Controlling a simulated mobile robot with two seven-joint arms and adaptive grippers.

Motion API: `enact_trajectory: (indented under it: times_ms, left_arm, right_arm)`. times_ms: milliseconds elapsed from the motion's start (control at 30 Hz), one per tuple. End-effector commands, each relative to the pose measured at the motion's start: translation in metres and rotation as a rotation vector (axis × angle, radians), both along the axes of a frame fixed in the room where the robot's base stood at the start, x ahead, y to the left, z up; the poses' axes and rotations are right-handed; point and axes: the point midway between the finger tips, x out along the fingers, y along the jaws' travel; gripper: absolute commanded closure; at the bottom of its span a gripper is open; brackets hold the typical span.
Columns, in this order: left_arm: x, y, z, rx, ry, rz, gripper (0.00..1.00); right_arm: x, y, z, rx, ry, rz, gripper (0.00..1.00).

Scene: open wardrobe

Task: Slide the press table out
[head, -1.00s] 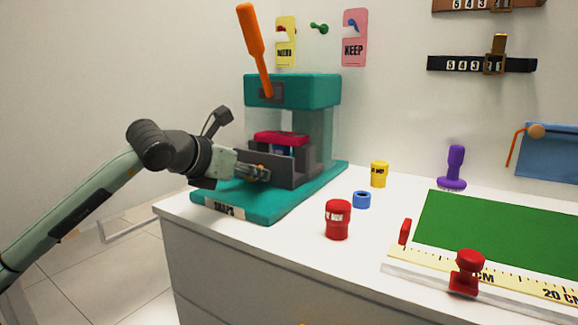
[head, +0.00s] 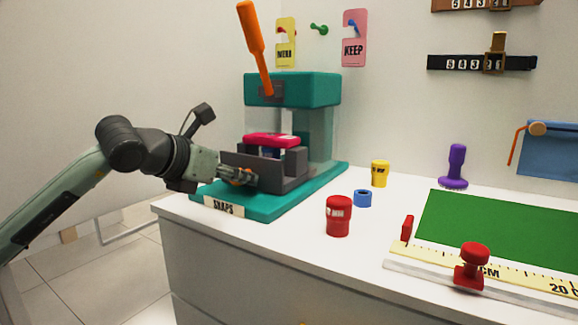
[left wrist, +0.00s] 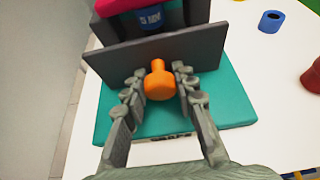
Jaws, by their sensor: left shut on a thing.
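The teal press (head: 292,90) stands on the white cabinet with its orange lever (head: 253,38) raised. Its grey sliding table (head: 268,172) sits on the teal base (head: 285,207), partly out from under the press head. A magenta piece (head: 272,140) over a blue piece (left wrist: 150,18) rides on the table. An orange knob (left wrist: 159,84) sticks out of the table's front plate (left wrist: 205,45). My left gripper (head: 240,178) is shut on this knob, with its fingers on either side in the left wrist view (left wrist: 158,76). My right gripper is not in view.
A red cup-shaped piece (head: 339,216), a blue ring (head: 363,198) and a yellow piece (head: 380,173) stand right of the press. A green mat (head: 500,230) and a ruler (head: 510,280) lie farther right. Free air lies left of the cabinet edge.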

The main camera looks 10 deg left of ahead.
Motion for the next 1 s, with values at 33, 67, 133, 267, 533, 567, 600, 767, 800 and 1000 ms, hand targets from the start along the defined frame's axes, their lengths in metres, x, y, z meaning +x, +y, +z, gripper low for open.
enact_trajectory:
  times_ms: [33, 67, 133, 267, 533, 567, 600, 767, 800, 1000]
  left_arm:
    - [-0.004, 0.001, -0.007, 0.003, 0.008, 0.0, 0.96]
    - [-0.006, 0.002, -0.007, 0.003, 0.009, 0.0, 0.96]
    - [-0.011, 0.004, -0.007, 0.003, 0.009, 0.0, 0.96]
    - [-0.018, 0.006, -0.006, 0.004, 0.01, 0.0, 0.96]
    - [-0.021, 0.007, -0.005, 0.003, 0.013, 0.0, 0.96]
    - [-0.021, 0.007, -0.005, 0.003, 0.013, 0.0, 0.96]
    - [-0.021, 0.007, -0.005, 0.003, 0.013, 0.0, 0.96]
    - [-0.023, 0.008, -0.007, 0.003, 0.013, 0.0, 0.96]
    - [-0.025, 0.009, -0.007, 0.004, 0.011, -0.001, 0.96]
    - [-0.039, 0.014, -0.008, 0.004, 0.011, 0.0, 0.96]
  right_arm:
    - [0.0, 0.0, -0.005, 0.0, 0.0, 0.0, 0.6]
    - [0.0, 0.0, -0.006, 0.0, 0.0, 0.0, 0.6]
    - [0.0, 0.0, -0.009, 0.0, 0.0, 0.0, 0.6]
    - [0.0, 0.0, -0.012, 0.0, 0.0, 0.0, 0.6]
    - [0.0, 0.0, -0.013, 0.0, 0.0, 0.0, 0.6]
    - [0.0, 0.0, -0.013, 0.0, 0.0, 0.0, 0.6]
    - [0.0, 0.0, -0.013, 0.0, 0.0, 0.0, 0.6]
    - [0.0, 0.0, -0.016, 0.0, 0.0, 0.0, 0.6]
    - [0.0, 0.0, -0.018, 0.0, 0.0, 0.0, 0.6]
    - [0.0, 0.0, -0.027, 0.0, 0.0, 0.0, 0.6]
